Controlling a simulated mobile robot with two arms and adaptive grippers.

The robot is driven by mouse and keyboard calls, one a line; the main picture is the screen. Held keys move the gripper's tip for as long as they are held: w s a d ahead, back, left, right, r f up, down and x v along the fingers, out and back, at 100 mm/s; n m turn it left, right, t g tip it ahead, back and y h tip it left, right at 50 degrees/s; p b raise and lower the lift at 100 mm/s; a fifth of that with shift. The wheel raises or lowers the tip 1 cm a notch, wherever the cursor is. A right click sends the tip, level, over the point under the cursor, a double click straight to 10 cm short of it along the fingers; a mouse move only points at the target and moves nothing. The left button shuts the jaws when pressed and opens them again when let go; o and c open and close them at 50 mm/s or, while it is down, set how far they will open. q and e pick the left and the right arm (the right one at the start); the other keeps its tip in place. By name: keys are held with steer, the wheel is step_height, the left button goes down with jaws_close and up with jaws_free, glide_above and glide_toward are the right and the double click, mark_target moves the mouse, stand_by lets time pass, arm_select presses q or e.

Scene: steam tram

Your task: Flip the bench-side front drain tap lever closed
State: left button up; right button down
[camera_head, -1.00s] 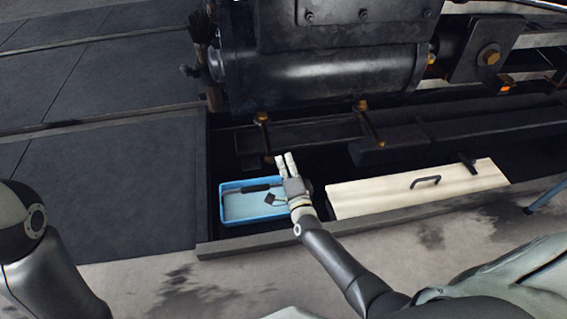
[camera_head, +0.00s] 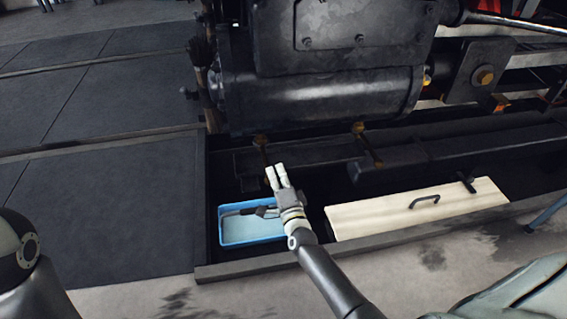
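Two brass drain taps hang under the black cylinder (camera_head: 320,98). The left tap (camera_head: 261,141) has a thin lever pointing down, its lower end close to my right fingertips. The right tap (camera_head: 358,128) has a lever slanting down to the right, ending in a brass tip (camera_head: 378,164). My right gripper (camera_head: 276,174) is just below the left tap, its two pale fingers pointing up toward that lever with a narrow gap between them. Whether they touch the lever cannot be told. Nothing shows held. My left arm shows at the lower left; its gripper is out of view.
A blue tray (camera_head: 228,240) with a dark-handled tool (camera_head: 248,210) lies in the pit below my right gripper. The pit's edge (camera_head: 235,270) runs in front. Dark floor plates are at left.

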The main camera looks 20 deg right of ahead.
steer(key=shift+h, duration=0.3)
steer(key=shift+s+d+r, duration=0.1)
steer(key=shift+d+r, duration=0.25)
steer(key=shift+r, duration=0.45)
steer(key=shift+s+d+r, duration=0.15)
steer(key=shift+d+r, duration=0.2)
steer(key=shift+r, duration=0.5)
steer(key=shift+s+d+r, duration=0.1)
steer(key=shift+d+r, duration=0.25)
steer(key=shift+r, duration=0.45)
